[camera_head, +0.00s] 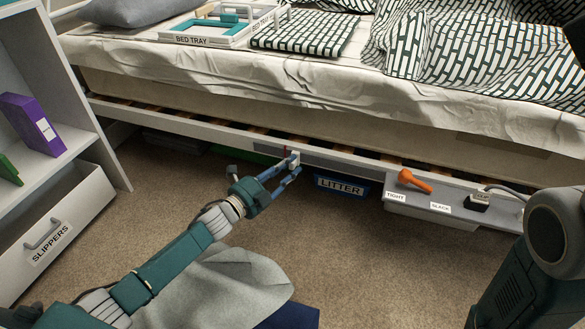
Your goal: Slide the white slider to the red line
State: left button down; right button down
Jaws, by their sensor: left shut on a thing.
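The white slider (294,157) is a small pale block on the grey rail (350,160) along the bed's lower side. My left gripper (293,166) reaches up from the lower left and is shut on the slider. Its blue fingers hide part of the slider. A thin reddish mark (285,150), which looks like the red line, shows on the rail just left of the slider. The exact gap between them is too small to tell. My right arm shows at the right edge, but its gripper is out of view.
A blue LITTER box (341,186) is under the bed. A SLIPPERS drawer (52,232) stands at left. Grey cloth (235,285) lies on the carpet.

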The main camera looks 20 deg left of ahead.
pick_arm(q)
jog(key=a, duration=0.3)
jog(key=shift+w+a, duration=0.1)
jog(key=shift+a, duration=0.15)
jog(key=c, duration=1.5)
grip_release()
jog(key=v, duration=1.2)
jog(key=shift+r, duration=0.1)
